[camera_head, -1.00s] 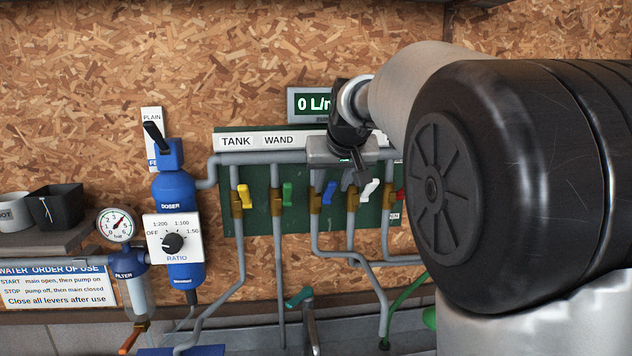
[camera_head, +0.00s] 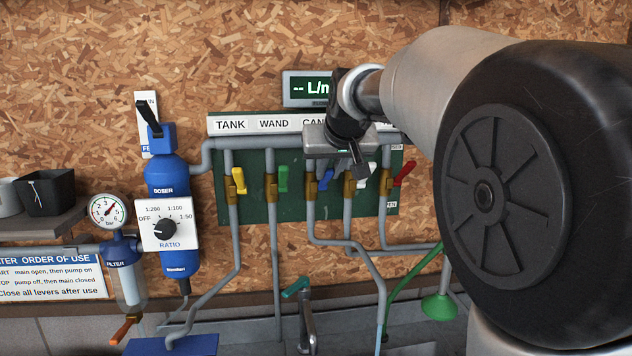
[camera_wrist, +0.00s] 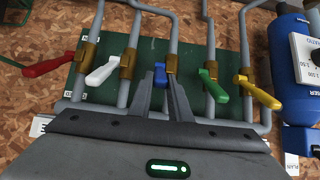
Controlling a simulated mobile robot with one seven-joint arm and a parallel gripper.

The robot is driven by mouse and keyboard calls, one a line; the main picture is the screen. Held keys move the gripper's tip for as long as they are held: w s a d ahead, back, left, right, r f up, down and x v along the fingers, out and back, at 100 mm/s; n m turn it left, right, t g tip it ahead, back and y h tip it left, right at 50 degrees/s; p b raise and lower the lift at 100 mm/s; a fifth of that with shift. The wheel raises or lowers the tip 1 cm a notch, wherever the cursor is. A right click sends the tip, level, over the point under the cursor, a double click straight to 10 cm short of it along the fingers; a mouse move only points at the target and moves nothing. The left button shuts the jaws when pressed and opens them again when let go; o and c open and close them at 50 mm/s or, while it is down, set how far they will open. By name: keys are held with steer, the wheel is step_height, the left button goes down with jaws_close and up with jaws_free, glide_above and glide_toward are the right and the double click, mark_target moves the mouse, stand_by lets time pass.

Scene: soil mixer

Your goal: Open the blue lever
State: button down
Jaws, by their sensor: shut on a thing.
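The blue lever (camera_head: 326,180) sits on the middle brass valve of the green panel and leans to the right of its valve in the head view. In the wrist view the blue lever (camera_wrist: 159,74) lies at the tips of my gripper (camera_wrist: 162,84), with a finger on each side of it. My gripper (camera_head: 357,168) is shut on the lever. In the head view the gripper body hangs just above and in front of the valve row, and its fingertips partly cover the white lever.
Yellow (camera_head: 238,181) and green (camera_head: 283,178) levers stand left of the blue one. White (camera_head: 367,178) and red (camera_head: 404,173) levers stand close on its right. Grey pipes run below. A blue doser (camera_head: 172,205) hangs to the left. A flow display (camera_head: 308,88) is above.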

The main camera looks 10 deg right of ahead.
steer(key=f+t+b, duration=0.1)
steer(key=b, duration=0.5)
steer(key=s+f+t+b, duration=0.1)
steer(key=f+t+b, duration=0.1)
steer(key=b, duration=0.4)
steer(key=s+f+t+b, duration=0.1)
steer(key=f+t+b, duration=0.1)
steer(key=b, duration=0.5)
steer(key=shift+r+t+b, duration=0.1)
steer(key=shift+t+b, duration=0.2)
steer(key=shift+b, duration=0.15)
steer(key=c, duration=1.6)
jaws_free()
steer(key=shift+c, duration=0.2)
steer(key=v, duration=1.7)
steer(key=shift+s, duration=0.25)
